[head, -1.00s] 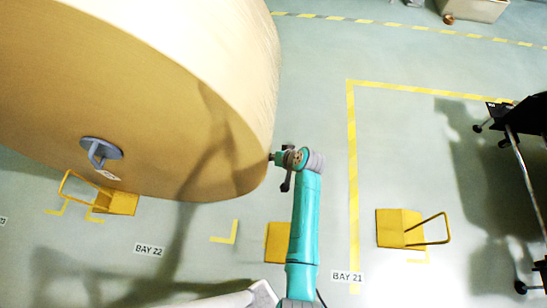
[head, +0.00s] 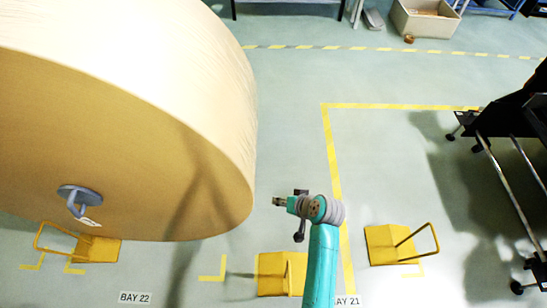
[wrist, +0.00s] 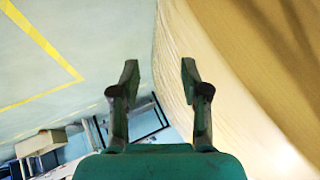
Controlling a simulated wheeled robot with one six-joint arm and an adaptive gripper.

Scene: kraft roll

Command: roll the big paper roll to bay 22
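The big paper roll (head: 130,150) stands on its curved side and fills the left of the head view, its flat brown end facing me. A grey core plug with a handle (head: 80,197) sits in that end. The floor label BAY 22 (head: 135,297) lies in front of the roll's lower edge. My gripper (head: 278,202) is just right of the roll, with a small gap in the head view. In the wrist view my gripper (wrist: 160,78) has its fingers apart with nothing between them; the roll's pale side (wrist: 190,60) is close by on the right.
Yellow chocks with handles stand at left (head: 98,250), centre (head: 280,274) and right (head: 385,245). Yellow corner marks (head: 215,268) and a bay line (head: 333,160) mark the floor. A black cart (head: 510,130) is at right, a bin (head: 425,20) at the back. Floor behind my gripper is clear.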

